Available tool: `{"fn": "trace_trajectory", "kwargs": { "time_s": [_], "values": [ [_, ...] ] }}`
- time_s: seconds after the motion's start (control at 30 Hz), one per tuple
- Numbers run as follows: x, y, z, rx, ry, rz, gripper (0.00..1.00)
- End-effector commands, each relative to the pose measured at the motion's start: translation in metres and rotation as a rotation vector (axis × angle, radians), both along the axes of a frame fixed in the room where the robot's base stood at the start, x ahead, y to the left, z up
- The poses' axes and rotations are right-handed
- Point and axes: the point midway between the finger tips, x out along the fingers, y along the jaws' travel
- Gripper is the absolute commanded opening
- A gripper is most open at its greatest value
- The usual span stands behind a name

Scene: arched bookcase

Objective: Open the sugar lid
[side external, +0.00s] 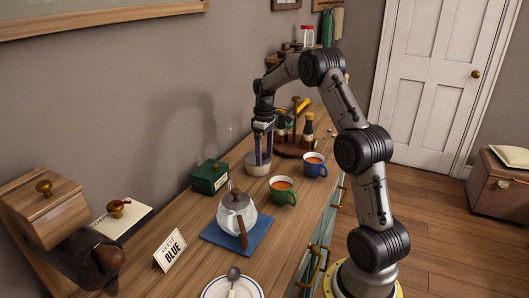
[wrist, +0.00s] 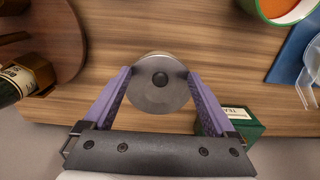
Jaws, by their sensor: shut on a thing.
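The sugar pot (side external: 257,168) is a small pale round pot standing on the wooden counter by the wall. Its round grey lid with a dark knob (wrist: 160,97) fills the middle of the wrist view. My gripper (side external: 260,151) points straight down over the pot. In the wrist view, the purple fingers of my gripper (wrist: 160,74) are shut on opposite sides of the lid's rim. The lid hides the pot below it in that view. I cannot tell whether there is a gap between lid and pot.
A green tea box (side external: 209,177) stands left of the pot. A green mug (side external: 283,197) and a blue mug (side external: 314,171) are on the right. A round wooden rack (side external: 290,150) with bottles is behind. A glass teapot (side external: 237,220) sits on a blue mat (side external: 212,236) nearer the camera.

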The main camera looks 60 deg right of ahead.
Motion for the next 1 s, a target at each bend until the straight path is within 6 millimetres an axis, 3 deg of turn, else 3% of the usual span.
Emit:
{"fn": "trace_trajectory", "kwargs": {
  "time_s": [0.1,0.4,0.47,0.57,0.7,1.0],
  "values": [
    [-0.001,0.002,-0.006,0.008,0.009,0.0,0.82],
    [0.002,0.002,-0.001,0.009,0.054,0.002,0.79],
    [0.002,0.002,0.001,0.01,0.067,0.003,0.73],
    [0.003,0.002,0.004,0.009,0.081,0.002,0.55],
    [0.003,0.001,0.007,0.006,0.089,0.001,0.16],
    [0.004,0.0,0.009,0.003,0.09,0.001,0.16]
  ]
}}
